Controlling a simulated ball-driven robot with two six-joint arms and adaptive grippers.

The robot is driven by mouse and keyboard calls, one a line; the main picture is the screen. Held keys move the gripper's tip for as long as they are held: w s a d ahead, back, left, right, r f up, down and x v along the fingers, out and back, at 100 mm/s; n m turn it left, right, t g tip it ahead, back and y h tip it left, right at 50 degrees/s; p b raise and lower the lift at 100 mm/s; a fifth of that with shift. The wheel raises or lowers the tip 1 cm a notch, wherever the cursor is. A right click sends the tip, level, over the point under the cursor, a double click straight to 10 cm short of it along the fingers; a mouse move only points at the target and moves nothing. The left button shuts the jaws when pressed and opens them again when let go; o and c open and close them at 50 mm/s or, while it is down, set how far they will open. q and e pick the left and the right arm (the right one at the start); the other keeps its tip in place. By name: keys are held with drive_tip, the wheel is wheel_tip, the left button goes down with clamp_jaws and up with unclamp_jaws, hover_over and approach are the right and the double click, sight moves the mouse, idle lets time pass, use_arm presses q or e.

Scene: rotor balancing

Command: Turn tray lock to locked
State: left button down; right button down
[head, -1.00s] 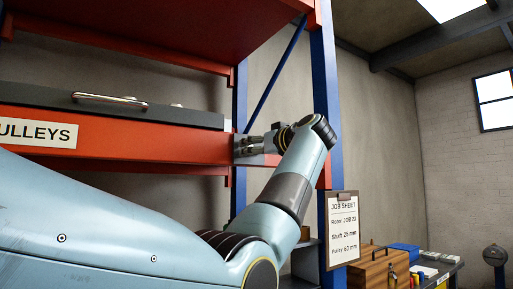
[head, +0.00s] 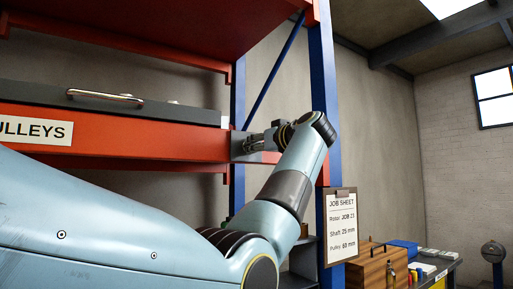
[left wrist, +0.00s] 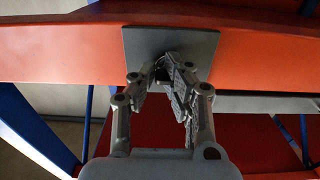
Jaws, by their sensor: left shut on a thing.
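The tray lock shows as a grey plate (left wrist: 140,45) on the front of the orange shelf beam in the left wrist view. My left gripper (left wrist: 166,76) is at the middle of this plate, its fingers shut on the small lock knob, which they mostly hide. I cannot tell which way the knob is turned. In the head view my left gripper (head: 257,143) reaches to the right end of the beam, against the plate (head: 237,147). The dark grey tray (head: 180,113) with a metal handle (head: 105,96) sits on the shelf above the beam. My right gripper is not in view.
A PULLEYS label (head: 36,128) is on the beam. A blue rack upright (head: 324,90) stands just right of my wrist, with a JOB SHEET clipboard (head: 340,228) on it. A wooden box (head: 375,268) stands on a bench at the lower right.

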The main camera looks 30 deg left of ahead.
use_arm(q)
drive_tip(key=shift+s+a+f, duration=0.1)
drive_tip(key=shift+f, duration=0.1)
drive_tip(key=shift+s+f+n+p, duration=0.15)
drive_tip(key=shift+n+p, duration=0.2)
drive_tip(key=shift+n, duration=4.1)
drive_tip(key=shift+s+f+n+p, duration=0.15)
drive_tip(key=shift+n+p, duration=0.2)
drive_tip(key=shift+n, duration=4.1)
drive_tip(key=shift+r, duration=0.1)
drive_tip(key=c, duration=1.2)
unclamp_jaws()
drive_tip(key=shift+r, duration=0.1)
drive_tip(key=shift+c, duration=0.2)
drive_tip(key=shift+o, duration=1.2)
drive_tip(key=shift+r, duration=0.15)
